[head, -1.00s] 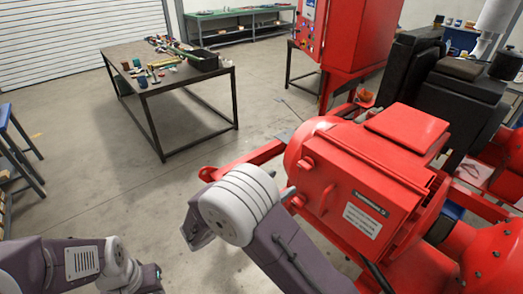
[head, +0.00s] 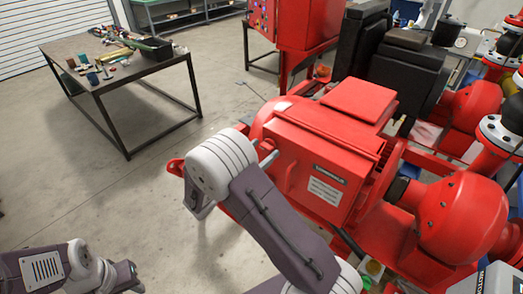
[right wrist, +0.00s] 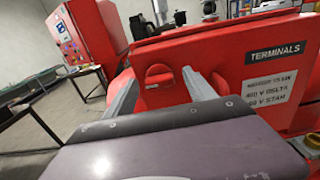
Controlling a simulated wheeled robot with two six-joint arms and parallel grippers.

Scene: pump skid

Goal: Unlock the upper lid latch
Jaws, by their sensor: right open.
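The red terminal box (head: 318,165) has a front lid with a label reading TERMINALS (right wrist: 275,52). In the right wrist view a red latch (right wrist: 158,77) with a rounded knob sits on the lid's red face. Its handle looks roughly crosswise in that picture. My right gripper (right wrist: 160,73) is open, with one grey finger on each side of the latch. The fingers look apart from it; I cannot tell the exact depth. In the head view my right wrist hides most of that gripper. My left arm shows at the lower left, but its gripper does not show clearly.
A dark metal table (head: 62,48) with tools stands at the back left. A red control cabinet (head: 300,22) stands behind the pump skid. A red pump housing (head: 462,215) is at the right. Open concrete floor (head: 100,195) lies at the left.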

